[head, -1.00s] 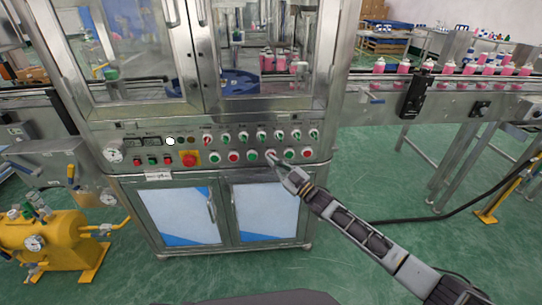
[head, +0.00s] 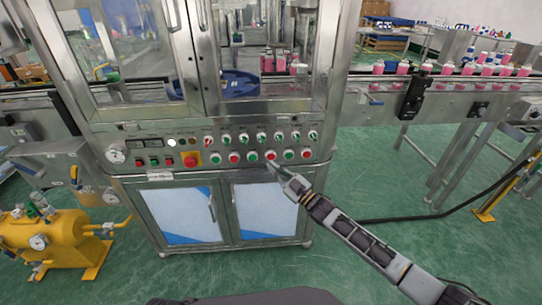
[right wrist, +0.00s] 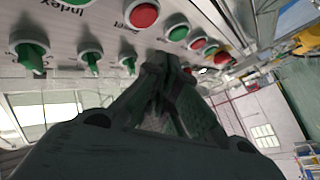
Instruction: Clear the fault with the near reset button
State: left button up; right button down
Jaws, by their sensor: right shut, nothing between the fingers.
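The control panel (head: 225,142) on the machine's front carries a lower row of red and green push buttons. My right gripper (head: 272,166) is shut and empty, its tip just below a red button (head: 271,155) in that row, apart from it as far as I can tell. In the right wrist view the shut fingertips (right wrist: 168,63) point at the panel, below a green button (right wrist: 178,33); a red button (right wrist: 144,15) is up to the left with a small inverted label that seems to read "Reset". Which button is the near reset is unclear. My left gripper is out of view.
A row of green-handled selector switches (head: 243,138) sits above the buttons. A red emergency stop (head: 190,159) on yellow is to the left, near a lit white lamp (head: 171,142). A conveyor (head: 440,88) carries pink bottles at right. Free floor lies in front of the cabinet.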

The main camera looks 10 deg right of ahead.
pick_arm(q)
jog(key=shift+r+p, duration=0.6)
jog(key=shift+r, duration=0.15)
pick_arm(e)
jog(key=shift+s, duration=1.05)
jog(key=shift+f, duration=0.1)
jog(key=w+d+f+m+g+h, duration=0.3)
jog(key=d+f+m+g+h, duration=0.2)
jog(key=d+f+h, duration=0.55)
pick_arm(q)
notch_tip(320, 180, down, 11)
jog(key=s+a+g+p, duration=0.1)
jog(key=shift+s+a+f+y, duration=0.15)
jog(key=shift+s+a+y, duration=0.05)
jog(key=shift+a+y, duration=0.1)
pick_arm(e)
jog(key=s+f+m+g+h, duration=0.1)
jog(key=s+f+m+g, duration=0.1)
jog(key=s+f, duration=0.6)
jog(key=s+f+m+g, duration=0.2)
jog(key=s+f, duration=0.6)
jog(key=s, duration=0.9)
jog(key=s+f+m+g+h, duration=0.1)
jog(key=s+f+g, duration=0.4)
jog(key=s, duration=0.8)
notch_tip(320, 180, down, 3)
jog(key=shift+s+a+f+m+g+h, duration=0.1)
jog(key=shift+s+a+m+g+h, duration=0.2)
jog(key=shift+m, duration=0.4)
